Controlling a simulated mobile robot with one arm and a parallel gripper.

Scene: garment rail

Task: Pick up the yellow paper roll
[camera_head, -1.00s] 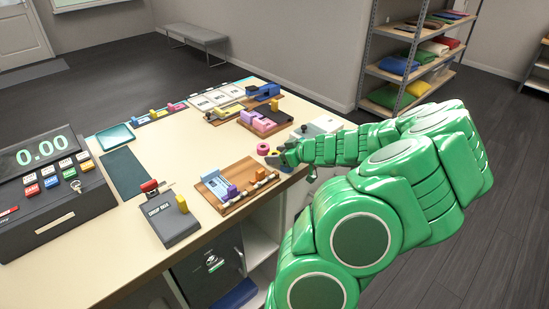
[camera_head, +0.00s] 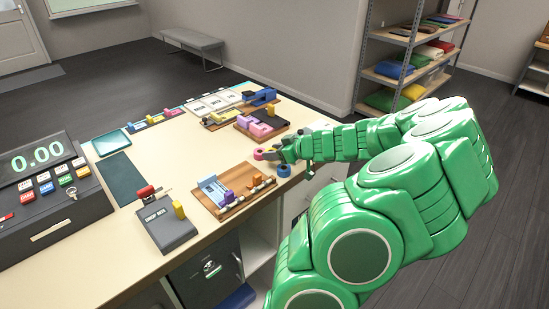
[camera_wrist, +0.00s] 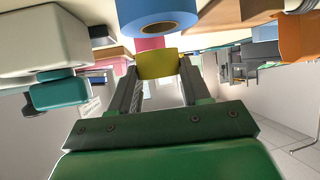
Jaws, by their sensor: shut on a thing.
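The yellow paper roll (camera_wrist: 158,65) is between the two fingers of my gripper (camera_wrist: 157,72) in the wrist view, and the fingers are shut on it. In the head view my gripper (camera_head: 274,153) is over the right edge of the table, and the yellow roll is hidden or too small to make out there. A blue roll (camera_wrist: 155,20) is close beyond the fingers in the wrist view; in the head view it stands on the table edge (camera_head: 284,170) just below my gripper. A pink roll (camera_head: 258,153) is just left of my gripper.
A wooden tray with blue and purple parts (camera_head: 247,200) lies in front of my gripper. A dark tray with pink pieces (camera_head: 263,133) lies behind it. The table middle is clear.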

